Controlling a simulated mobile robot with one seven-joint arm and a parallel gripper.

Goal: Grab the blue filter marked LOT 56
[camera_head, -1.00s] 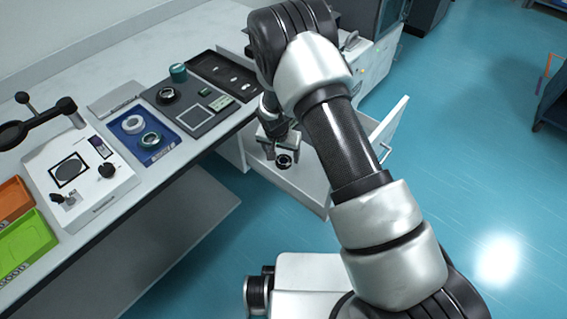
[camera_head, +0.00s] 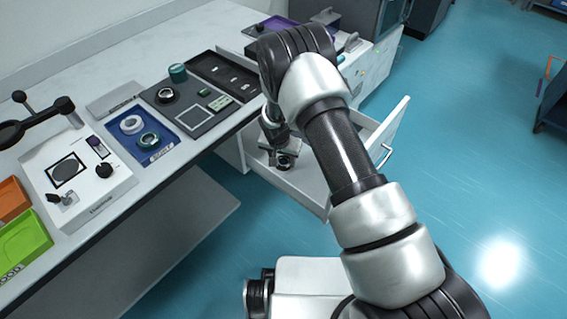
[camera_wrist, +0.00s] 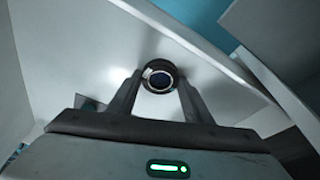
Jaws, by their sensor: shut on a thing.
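A round filter in a dark ring sits at my fingertips over the open white drawer (camera_head: 312,187). In the wrist view this filter (camera_wrist: 160,77) shows a bright inner rim and a dark blue centre. My gripper (camera_wrist: 160,84) is shut on it, with one finger on each side of the ring. In the head view my gripper (camera_head: 283,155) is low inside the drawer, and the ring (camera_head: 285,163) shows just below it. No LOT marking can be read. I cannot tell whether the filter touches the drawer floor.
The drawer's walls surround my gripper closely. To the left, the bench holds a blue tray (camera_head: 163,152) with two rings, a grey board (camera_head: 206,121), a dark tray (camera_head: 238,84), a white instrument (camera_head: 105,203) and a green bin (camera_head: 22,240). Open floor lies to the right.

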